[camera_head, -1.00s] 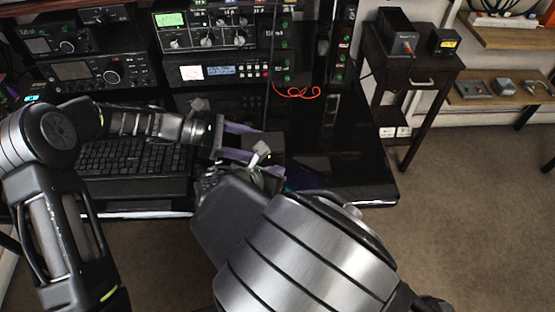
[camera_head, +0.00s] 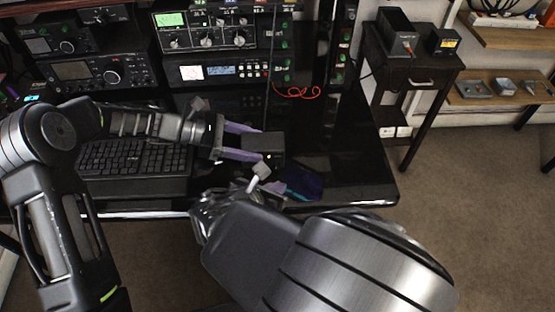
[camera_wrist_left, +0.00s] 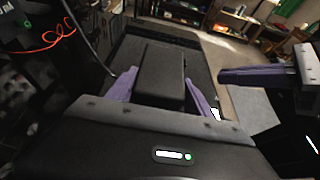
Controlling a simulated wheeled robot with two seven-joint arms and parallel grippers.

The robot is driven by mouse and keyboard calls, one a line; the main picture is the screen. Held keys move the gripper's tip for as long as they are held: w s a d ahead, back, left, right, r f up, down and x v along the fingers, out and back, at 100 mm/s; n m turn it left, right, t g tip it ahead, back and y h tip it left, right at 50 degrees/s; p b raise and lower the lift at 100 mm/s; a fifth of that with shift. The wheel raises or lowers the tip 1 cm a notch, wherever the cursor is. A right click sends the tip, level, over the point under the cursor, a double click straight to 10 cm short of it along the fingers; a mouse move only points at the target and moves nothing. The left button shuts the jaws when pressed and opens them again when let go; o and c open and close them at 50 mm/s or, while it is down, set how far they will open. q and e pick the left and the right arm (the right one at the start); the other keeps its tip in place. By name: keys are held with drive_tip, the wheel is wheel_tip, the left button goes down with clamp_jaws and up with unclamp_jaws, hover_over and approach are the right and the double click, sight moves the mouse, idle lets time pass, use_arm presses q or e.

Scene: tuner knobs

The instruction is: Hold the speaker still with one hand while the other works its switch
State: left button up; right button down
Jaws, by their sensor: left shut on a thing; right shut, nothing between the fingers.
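The speaker is a small black box (camera_head: 265,141) on the dark desk, right of the keyboard. My left gripper (camera_head: 243,142) comes from the left and is shut on it, one purple finger along each side. In the left wrist view the speaker (camera_wrist_left: 163,75) stands between the two purple fingers. My right gripper (camera_wrist_left: 224,76) is shut and empty, on the right in that view, its purple finger pointing toward the speaker but apart from it. In the head view its wrist hides much of it, just in front of the speaker. I cannot make out the switch.
A black keyboard (camera_head: 133,158) lies under my left arm. Radio units (camera_head: 208,40) stand along the back of the desk. A coiled red cable (camera_head: 297,92) lies behind the speaker. A dark blue patch (camera_head: 302,182) lies near the front edge. The desk's right part is clear.

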use_arm(q)
drive_tip(key=o, duration=1.4)
drive_tip(key=shift+c, duration=0.2)
drive_tip(key=v, duration=1.2)
drive_tip(key=shift+a, duration=0.15)
use_arm(e)
drive_tip(key=shift+d, duration=0.1)
